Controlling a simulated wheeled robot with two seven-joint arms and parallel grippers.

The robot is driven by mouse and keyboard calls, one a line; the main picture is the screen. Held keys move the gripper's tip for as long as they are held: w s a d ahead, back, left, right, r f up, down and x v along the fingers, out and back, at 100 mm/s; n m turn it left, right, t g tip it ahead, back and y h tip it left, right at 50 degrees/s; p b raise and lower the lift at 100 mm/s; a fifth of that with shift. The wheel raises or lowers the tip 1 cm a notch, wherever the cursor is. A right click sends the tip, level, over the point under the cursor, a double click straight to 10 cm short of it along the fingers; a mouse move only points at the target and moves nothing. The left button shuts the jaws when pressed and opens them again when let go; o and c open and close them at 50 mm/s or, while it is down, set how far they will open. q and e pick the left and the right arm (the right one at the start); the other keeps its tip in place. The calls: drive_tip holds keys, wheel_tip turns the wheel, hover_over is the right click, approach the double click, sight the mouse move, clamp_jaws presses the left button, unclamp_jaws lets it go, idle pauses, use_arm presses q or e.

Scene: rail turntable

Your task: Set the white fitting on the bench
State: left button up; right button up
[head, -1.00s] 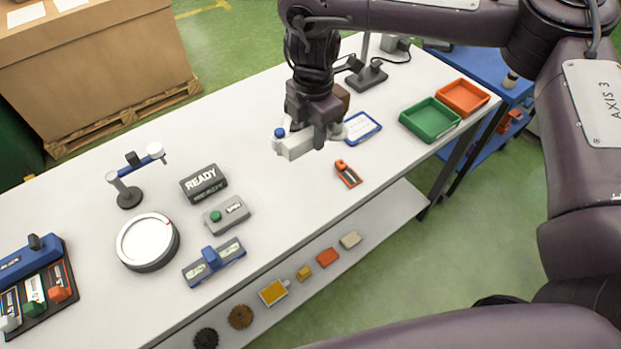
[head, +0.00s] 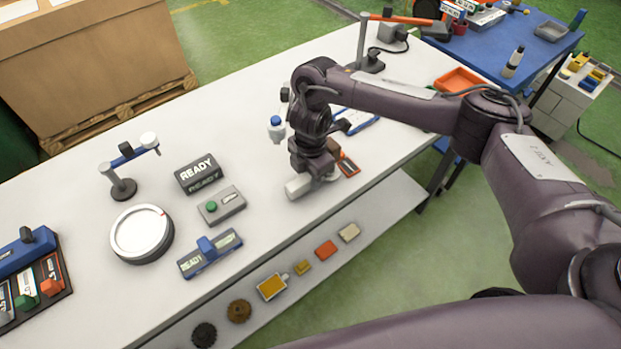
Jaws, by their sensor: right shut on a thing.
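The white fitting (head: 299,187) is a pale block near the front edge of the white bench (head: 235,110). My right gripper (head: 315,176) points down and is shut on it. The fitting sticks out to the left of the jaws, and the jaws and wrist hide its right part. It is low over the bench top; I cannot tell whether it touches. My left gripper is not in view.
A blue-capped white bottle (head: 276,132) stands behind the gripper. An orange-and-black tool (head: 348,165) lies just right of it. A grey box with a green button (head: 221,206) and a READY sign (head: 200,174) are to the left. Bare bench lies between.

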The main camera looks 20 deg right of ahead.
drive_tip(key=shift+f, duration=0.35)
drive_tip(key=o, duration=1.1)
drive_tip(key=shift+f, duration=0.1)
drive_tip(key=shift+c, duration=0.2)
drive_tip(key=shift+r, duration=0.35)
wheel_tip(320, 180, up, 12)
drive_tip(key=p, duration=0.1)
drive_tip(key=shift+f+p, duration=0.2)
drive_tip(key=shift+p, duration=0.1)
drive_tip(key=shift+a, duration=0.1)
